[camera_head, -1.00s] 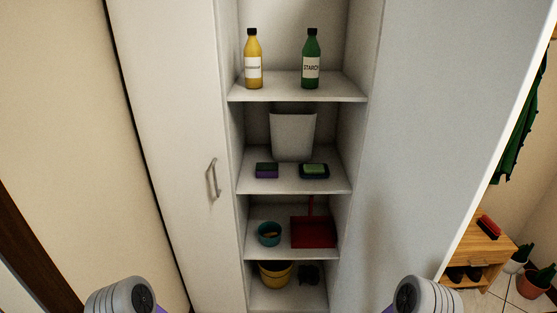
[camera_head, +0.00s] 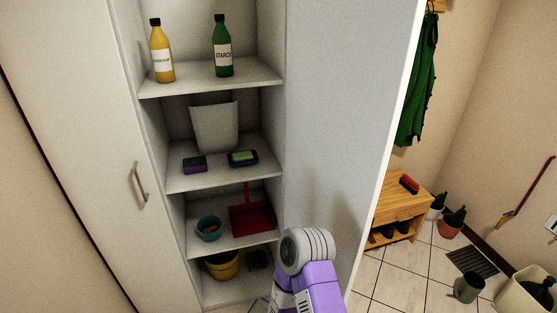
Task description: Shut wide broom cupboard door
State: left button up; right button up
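The wide broom cupboard door (camera_head: 335,120) is the tall pale panel to the right of the shelves in the head view. It stands open, its white free edge (camera_head: 398,110) slanting down toward me. No handle shows on the face I see. The cupboard's narrower left door (camera_head: 90,130) is shut and has a metal handle (camera_head: 139,182). One of my arms, apparently the right, shows a grey joint and purple link low in the middle, overlapping the open door's lower part. Neither gripper is in view.
Shelves hold a yellow bottle (camera_head: 162,55), a green starch bottle (camera_head: 222,50), a bin (camera_head: 214,125), sponges and a red dustpan (camera_head: 252,215), all inside. Right of the door are a wooden bench (camera_head: 398,205), potted plants and a grey pot (camera_head: 468,288). Tiled floor there is partly clear.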

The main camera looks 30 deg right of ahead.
aim_at(349, 63)
jog(key=u, duration=2)
jog(key=k, duration=1.8)
jog(key=z, duration=2.15)
jog(key=i, duration=0.6)
jog(key=u, duration=0.2)
